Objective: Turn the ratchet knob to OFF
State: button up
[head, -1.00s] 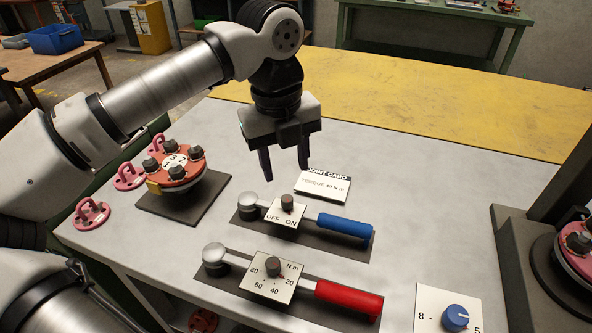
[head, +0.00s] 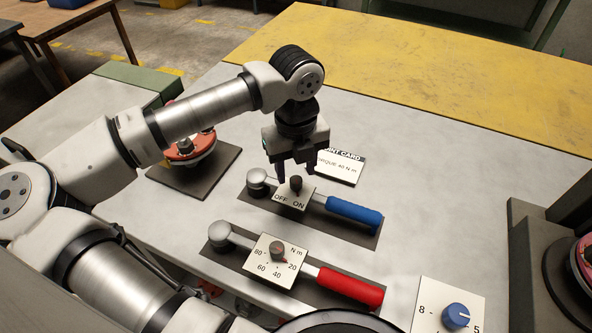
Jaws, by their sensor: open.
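The ratchet (head: 352,209) with a blue handle lies on a dark mat. Its square plate (head: 288,203) reads OFF on the left and ON on the right, with a small dark knob (head: 296,184) standing at its upper edge. Which word the knob points to is too small to tell. My gripper (head: 291,178) points down with its two fingers apart, empty, just above or around the knob; I cannot tell whether they touch it.
A red-handled torque wrench (head: 349,288) with a numbered dial lies in front. A blue dial (head: 455,316) is at the lower right. A joint card (head: 340,166) lies behind the ratchet. A red flanged part (head: 188,150) stands on a dark plate at left.

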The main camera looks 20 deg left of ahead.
aim_at(296, 184)
jog(key=shift+f, duration=1.4)
jog(key=shift+c, duration=0.5)
jog(key=c, duration=0.9)
